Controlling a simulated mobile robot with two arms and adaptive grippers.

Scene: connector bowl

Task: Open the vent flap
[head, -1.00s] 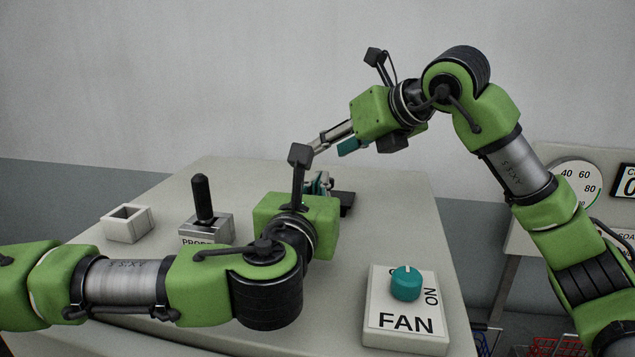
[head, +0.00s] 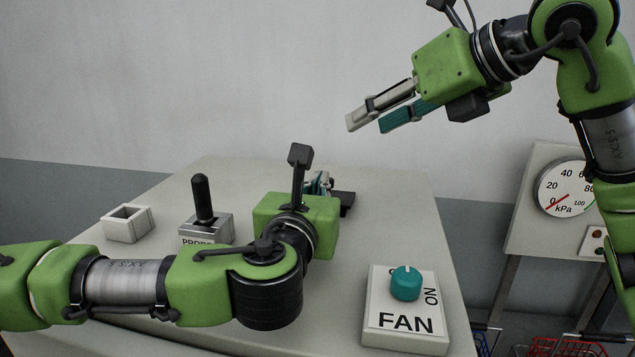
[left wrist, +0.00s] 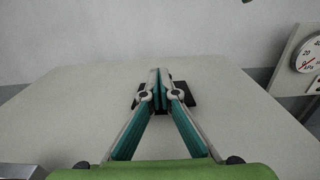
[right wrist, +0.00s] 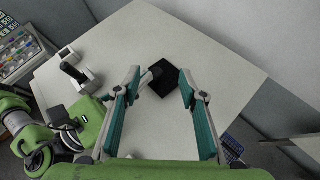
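A flat black square (left wrist: 184,95) lies on the grey bench top; I cannot tell whether it is the vent flap or its opening. It shows in the right wrist view (right wrist: 165,80) and partly behind my left gripper in the head view (head: 346,202). My left gripper (left wrist: 161,74) is low over the square, its fingertips together; whether anything thin is between them is hidden. In the head view its fingers (head: 320,182) are mostly behind its green body. My right gripper (head: 368,122) is raised above the bench's far right, open and empty, fingers apart in its wrist view (right wrist: 159,74).
On the bench are a FAN switch plate (head: 395,338) with a teal knob (head: 406,283), a PROBE block (head: 206,229) with a black lever (head: 202,199), and an open white box (head: 127,223). A kPa gauge (head: 566,188) stands at right. The bench's back right is clear.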

